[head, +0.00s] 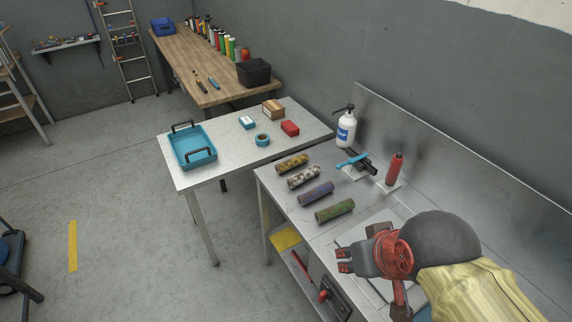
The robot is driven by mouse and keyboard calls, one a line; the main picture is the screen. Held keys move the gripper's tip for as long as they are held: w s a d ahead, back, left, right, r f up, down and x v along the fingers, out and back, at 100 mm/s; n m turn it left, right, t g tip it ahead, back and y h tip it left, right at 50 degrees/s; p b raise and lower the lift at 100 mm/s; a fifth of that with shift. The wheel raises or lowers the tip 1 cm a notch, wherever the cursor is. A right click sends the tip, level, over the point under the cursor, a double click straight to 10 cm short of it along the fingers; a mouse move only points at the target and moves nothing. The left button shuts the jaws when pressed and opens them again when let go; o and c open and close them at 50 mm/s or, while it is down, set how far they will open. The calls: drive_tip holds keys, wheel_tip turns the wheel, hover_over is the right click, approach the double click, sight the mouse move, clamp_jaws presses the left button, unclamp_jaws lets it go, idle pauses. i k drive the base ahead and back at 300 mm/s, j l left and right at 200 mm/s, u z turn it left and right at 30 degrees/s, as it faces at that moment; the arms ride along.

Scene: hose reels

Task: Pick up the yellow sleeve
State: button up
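The yellow sleeve (292,163) is a mottled yellow-brown cylinder lying on its side on the metal bench (270,192). It is the farthest of a row of similar sleeves: a grey-white one (303,178), a purple one (316,193) and a green one (334,210). My gripper (343,260) has red fingertips and is near the bench's front edge, nearer the camera than the green sleeve and well apart from the yellow one. Nothing shows between its fingers. Their exact opening is too small to judge.
A white pump bottle (346,130), a clamp-like black fixture with a blue handle (360,160) and a red bottle (394,168) stand behind the row. A metal backsplash (450,170) rises behind. A second table (225,140) holds a blue tray (192,147) and small boxes.

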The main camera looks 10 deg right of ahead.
sight(284, 166)
drive_tip(key=z, duration=2.5)
drive_tip(key=u, duration=2.5)
drive_tip(key=i+j, duration=1.55)
drive_tip(key=i+l, duration=0.05)
drive_tip(key=i, duration=0.05)
